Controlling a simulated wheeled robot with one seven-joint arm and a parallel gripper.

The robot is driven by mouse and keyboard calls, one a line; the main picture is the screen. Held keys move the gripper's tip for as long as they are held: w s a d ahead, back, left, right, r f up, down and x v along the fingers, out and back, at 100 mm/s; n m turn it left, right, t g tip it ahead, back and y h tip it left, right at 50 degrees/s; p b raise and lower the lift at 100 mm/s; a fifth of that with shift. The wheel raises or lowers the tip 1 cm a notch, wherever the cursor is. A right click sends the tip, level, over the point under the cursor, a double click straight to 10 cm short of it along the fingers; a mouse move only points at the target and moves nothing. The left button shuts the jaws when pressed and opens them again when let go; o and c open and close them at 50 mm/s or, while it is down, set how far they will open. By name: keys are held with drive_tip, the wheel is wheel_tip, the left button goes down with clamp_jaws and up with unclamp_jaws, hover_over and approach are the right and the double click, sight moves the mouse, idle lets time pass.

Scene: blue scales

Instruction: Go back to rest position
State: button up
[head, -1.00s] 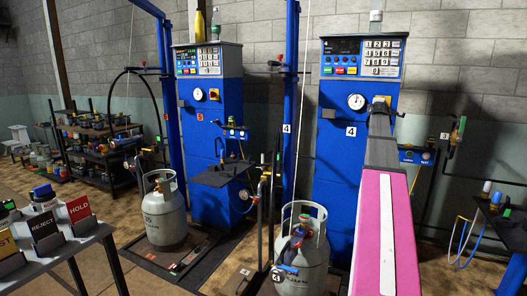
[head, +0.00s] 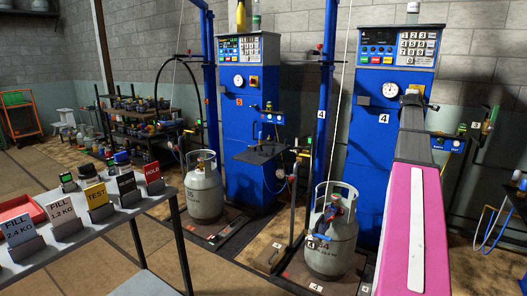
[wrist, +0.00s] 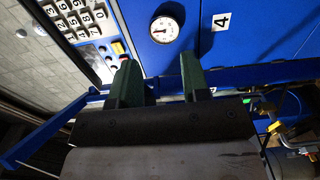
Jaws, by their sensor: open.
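My pink arm reaches forward at the right of the head view, and my gripper (head: 412,98) is at its far end, in front of the blue scale cabinet marked 4 (head: 378,160). In the wrist view my gripper (wrist: 160,78) shows two green fingers spread apart with nothing between them. The cabinet's round gauge (wrist: 167,29) and keypad (wrist: 75,14) lie beyond the fingertips. I cannot tell the exact gap between the fingers and the cabinet.
A grey gas cylinder (head: 331,245) stands on the scale before cabinet 4, and another (head: 203,190) stands further left. A sign table (head: 160,196) is at left front. Shelves (head: 135,128) stand behind. Open floor (head: 95,262) shows at lower left.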

drive_tip(key=s+a+f+m+g+y, duration=0.2)
drive_tip(key=a+f, duration=0.6)
drive_tip(key=f, duration=0.4)
drive_tip(key=s+a+f+m+g+y, duration=0.2)
drive_tip(key=a+f, duration=0.7)
drive_tip(key=f, duration=0.2)
drive_tip(key=s+a+f+m+g+y, duration=0.25)
drive_tip(key=a+f, duration=0.55)
drive_tip(key=f, duration=0.4)
drive_tip(key=s+a+f+m+g+y, duration=0.1)
drive_tip(key=s+a+f+g, duration=0.3)
drive_tip(key=s+a+f, duration=0.7)
drive_tip(key=s+a+f+m+g+y, duration=0.1)
drive_tip(key=s+a+f+m+g, duration=0.3)
drive_tip(key=s+a+f, duration=0.7)
drive_tip(key=s+g, duration=0.1)
drive_tip(key=s, duration=0.4)
drive_tip(key=shift+y, duration=0.35)
